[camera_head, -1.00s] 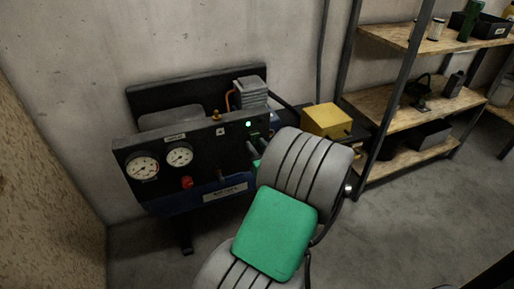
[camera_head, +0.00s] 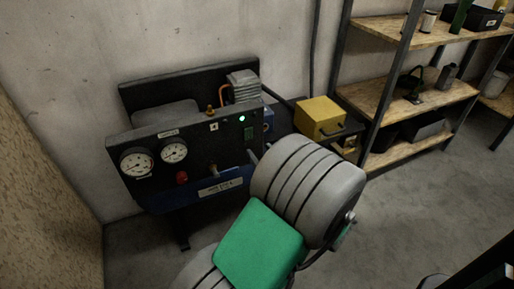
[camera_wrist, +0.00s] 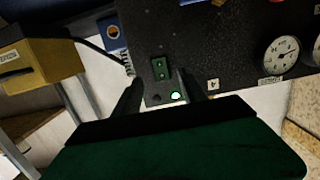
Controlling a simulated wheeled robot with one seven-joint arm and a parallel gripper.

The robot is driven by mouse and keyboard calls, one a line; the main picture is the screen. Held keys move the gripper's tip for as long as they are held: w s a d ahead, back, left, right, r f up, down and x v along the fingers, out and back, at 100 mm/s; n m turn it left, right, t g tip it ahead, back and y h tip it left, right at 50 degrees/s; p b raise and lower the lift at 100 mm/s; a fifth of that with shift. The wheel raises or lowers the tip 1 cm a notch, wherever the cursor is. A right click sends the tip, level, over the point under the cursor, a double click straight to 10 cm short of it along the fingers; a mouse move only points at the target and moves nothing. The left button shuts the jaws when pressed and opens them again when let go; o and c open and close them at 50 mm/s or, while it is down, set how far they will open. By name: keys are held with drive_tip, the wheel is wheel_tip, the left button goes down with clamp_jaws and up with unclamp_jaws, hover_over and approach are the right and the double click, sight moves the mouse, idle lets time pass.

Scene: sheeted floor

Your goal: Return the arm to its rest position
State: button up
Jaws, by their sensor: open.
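My arm with its grey ribbed joints and green link covers the lower middle of the head view. My gripper (camera_wrist: 158,80) shows in the wrist view as two dark fingers spread apart, with nothing held between them. Beyond them is the black panel (camera_head: 200,158) of a compressor unit. A dark switch block (camera_wrist: 160,69) with green parts and a lit green lamp (camera_wrist: 176,96) show on the panel. The lamp also glows in the head view (camera_head: 242,118). In the head view my fingers are mostly hidden behind my arm.
Two gauges (camera_head: 138,162) and a red knob (camera_head: 182,178) are on the panel's left. A yellow box (camera_head: 320,118) stands to the right of the unit. A shelf rack (camera_head: 415,95) is at right. The floor (camera_head: 410,215) at right is open.

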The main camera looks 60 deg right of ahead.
drive_tip(key=w+a+r+n+g+y+p, duration=0.35)
drive_tip(key=w+a+y+p, duration=0.2)
drive_tip(key=a, duration=0.65)
drive_tip(key=w+a+r+n+g+y+p, duration=0.4)
drive_tip(key=w+a+p, duration=0.3)
drive_tip(key=a, duration=0.6)
drive_tip(key=s+a+r+g+p, duration=0.1)
drive_tip(key=s+a+r+p, duration=0.2)
drive_tip(key=a+r, duration=0.3)
drive_tip(key=s+a+r+m+g+h+p, duration=0.1)
drive_tip(key=s+a+r+g+p, duration=0.1)
drive_tip(key=s+a+r+p, duration=0.2)
wheel_tip(320, 180, up, 3)
drive_tip(key=a+p, duration=0.1)
drive_tip(key=a, duration=0.1)
drive_tip(key=shift+s+a+r, duration=0.2)
drive_tip(key=shift+s+a, duration=0.1)
drive_tip(key=shift+a, duration=0.1)
